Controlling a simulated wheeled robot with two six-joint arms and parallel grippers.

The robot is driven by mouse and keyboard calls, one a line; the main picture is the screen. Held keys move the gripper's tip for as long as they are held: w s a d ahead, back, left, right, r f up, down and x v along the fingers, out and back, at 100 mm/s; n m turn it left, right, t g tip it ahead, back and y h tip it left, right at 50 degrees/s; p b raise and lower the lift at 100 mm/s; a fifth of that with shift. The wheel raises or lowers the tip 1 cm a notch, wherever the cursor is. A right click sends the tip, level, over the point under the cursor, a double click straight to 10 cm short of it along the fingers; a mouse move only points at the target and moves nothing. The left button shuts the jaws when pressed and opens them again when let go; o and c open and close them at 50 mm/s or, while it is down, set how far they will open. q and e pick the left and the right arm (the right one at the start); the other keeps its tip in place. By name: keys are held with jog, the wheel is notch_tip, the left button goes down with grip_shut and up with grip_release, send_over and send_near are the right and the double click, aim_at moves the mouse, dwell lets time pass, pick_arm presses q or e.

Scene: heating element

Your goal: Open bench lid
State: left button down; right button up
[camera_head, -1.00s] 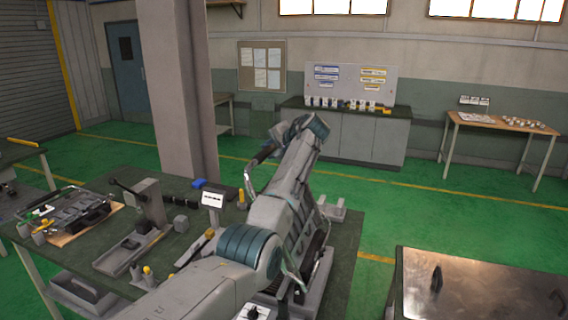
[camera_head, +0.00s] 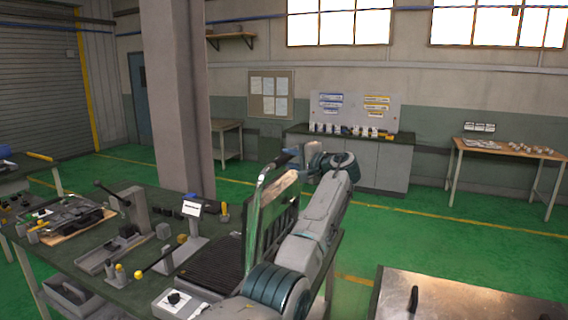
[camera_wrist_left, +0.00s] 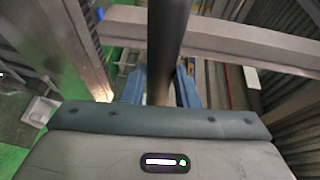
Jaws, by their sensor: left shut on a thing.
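The bench lid (camera_head: 268,222) stands raised and close to upright on the bench unit, partly hidden behind my left arm. The dark ribbed bed (camera_head: 210,262) of the unit lies exposed to its left. A curved grey handle (camera_head: 264,172) runs along the lid's top edge. My left gripper (camera_head: 284,160) is at this handle, at the lid's upper end. In the left wrist view, the blue fingers of my left gripper (camera_wrist_left: 160,88) are shut around a dark bar, the handle (camera_wrist_left: 168,35). My right gripper is not in view.
The green workbench (camera_head: 75,258) carries a lever press (camera_head: 135,215), a small sign (camera_head: 192,209) and a tray of tools (camera_head: 70,215). A metal-topped table (camera_head: 460,300) stands at front right. A concrete pillar (camera_head: 175,100) rises behind the bench. Green floor is free beyond.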

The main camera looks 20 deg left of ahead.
pick_arm(q)
jog(key=shift+d, duration=0.65)
jog(key=shift+f, duration=0.1)
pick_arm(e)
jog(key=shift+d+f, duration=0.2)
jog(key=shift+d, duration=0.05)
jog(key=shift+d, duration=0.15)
pick_arm(q)
jog(key=c, duration=1.1)
grip_release()
jog(key=shift+d+f, duration=0.1)
jog(key=shift+d, duration=0.15)
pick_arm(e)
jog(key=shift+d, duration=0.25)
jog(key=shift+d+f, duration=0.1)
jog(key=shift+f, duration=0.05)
